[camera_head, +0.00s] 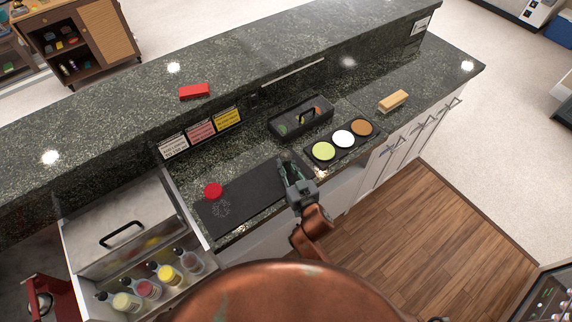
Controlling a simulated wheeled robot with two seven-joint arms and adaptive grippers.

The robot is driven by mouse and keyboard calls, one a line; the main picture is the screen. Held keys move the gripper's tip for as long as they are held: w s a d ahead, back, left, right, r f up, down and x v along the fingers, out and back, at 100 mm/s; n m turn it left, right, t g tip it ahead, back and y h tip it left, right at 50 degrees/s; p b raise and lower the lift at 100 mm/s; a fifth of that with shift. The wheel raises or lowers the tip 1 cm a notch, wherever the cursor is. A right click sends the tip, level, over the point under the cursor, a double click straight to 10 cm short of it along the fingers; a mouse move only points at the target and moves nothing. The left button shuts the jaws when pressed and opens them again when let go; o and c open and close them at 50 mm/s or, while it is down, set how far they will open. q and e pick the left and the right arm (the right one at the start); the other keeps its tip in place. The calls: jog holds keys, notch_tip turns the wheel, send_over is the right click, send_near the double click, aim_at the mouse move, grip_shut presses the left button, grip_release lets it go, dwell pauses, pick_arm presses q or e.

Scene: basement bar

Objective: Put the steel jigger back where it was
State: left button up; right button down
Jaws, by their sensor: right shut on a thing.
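My right gripper (288,164) is over the right end of the black bar mat (245,196), on the lower counter. Its jaws are shut on a small grey thing at the fingertips, mostly hidden by the fingers; it looks like the steel jigger, but it is too small to be sure of its shape. I cannot tell whether it touches the mat. My left gripper is not in view.
Near the gripper are a black caddy (301,119) and a three-bowl tray (343,139). Bottles (168,274) stand at the lower left. The mat's middle is clear.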

jog(key=shift+f, duration=0.15)
jog(key=c, duration=1.8)
grip_release()
jog(key=shift+s+r, duration=0.1)
jog(key=shift+r, duration=0.1)
jog(key=p+v, duration=0.1)
jog(key=v, duration=1)
jog(key=shift+s+d, duration=0.15)
jog(key=shift+s, duration=0.2)
